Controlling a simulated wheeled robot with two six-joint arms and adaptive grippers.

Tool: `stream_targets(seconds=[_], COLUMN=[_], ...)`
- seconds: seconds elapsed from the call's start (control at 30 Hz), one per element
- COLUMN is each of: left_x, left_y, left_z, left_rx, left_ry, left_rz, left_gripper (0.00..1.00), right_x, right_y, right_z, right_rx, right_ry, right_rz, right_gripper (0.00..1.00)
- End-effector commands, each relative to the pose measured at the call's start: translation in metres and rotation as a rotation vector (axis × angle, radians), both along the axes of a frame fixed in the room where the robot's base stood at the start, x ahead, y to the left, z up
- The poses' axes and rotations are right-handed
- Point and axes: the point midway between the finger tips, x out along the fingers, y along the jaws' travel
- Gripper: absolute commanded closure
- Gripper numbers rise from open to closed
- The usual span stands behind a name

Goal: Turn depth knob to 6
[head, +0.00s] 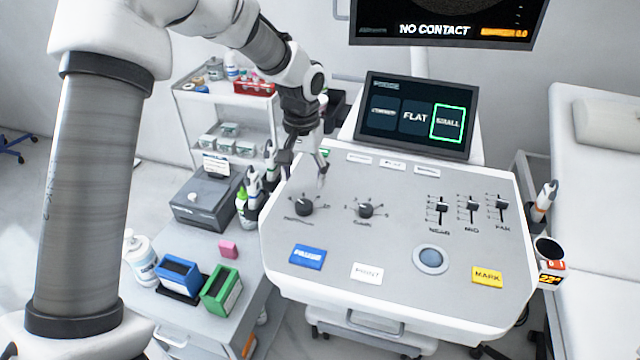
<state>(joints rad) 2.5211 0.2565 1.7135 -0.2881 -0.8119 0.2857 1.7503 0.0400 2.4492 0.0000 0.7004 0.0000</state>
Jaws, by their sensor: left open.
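The console panel (400,255) holds two dark round knobs on its left side. The left knob (304,206), with a dial scale and a label too blurred to read surely, appears to be the depth knob. The right knob (365,209) has a label that looks like "Gain". The pointer settings are too small to read. My left gripper (306,168) is open, above and behind the left knob in the picture, pointing down and apart from it. Its jaws look empty. My right gripper is out of view.
Sliders (470,207), a trackball (431,260) and blue, white and yellow buttons sit on the panel. The touch screen (417,116) rises behind it. Bottles (253,190) stand by the panel's left edge. An exam bed (600,200) is at right.

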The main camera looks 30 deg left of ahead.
Motion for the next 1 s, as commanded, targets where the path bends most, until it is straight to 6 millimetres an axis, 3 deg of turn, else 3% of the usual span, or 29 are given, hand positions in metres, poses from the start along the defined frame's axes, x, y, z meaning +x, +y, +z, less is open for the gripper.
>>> stream_targets(seconds=[0.17, 0.5, 0.77, 0.8, 0.93, 0.97, 1.0], left_x=[-0.001, -0.002, -0.001, -0.001, -0.001, -0.001, -0.001], left_y=[0.000, 0.000, 0.000, 0.000, 0.000, 0.000, 0.000], left_z=[-0.016, -0.074, -0.078, -0.078, -0.078, -0.078, -0.078], left_rx=[0.000, 0.000, 0.000, 0.000, 0.000, 0.000, 0.000], left_ry=[0.005, 0.003, 0.001, 0.001, 0.001, 0.001, 0.001], left_rz=[0.000, -0.001, 0.000, 0.000, 0.000, 0.000, 0.000], left_gripper=[0.32, 0.32, 0.32, 0.39, 0.85, 0.93, 0.92], right_x=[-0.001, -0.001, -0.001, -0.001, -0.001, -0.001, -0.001], right_y=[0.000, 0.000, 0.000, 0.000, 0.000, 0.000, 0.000], right_z=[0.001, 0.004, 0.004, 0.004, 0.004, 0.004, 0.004], right_rx=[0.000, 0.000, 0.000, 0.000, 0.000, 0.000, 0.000], right_ry=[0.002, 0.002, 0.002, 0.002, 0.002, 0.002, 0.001], right_rz=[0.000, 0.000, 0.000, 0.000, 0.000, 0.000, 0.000], right_gripper=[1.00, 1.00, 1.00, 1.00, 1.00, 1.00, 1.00])
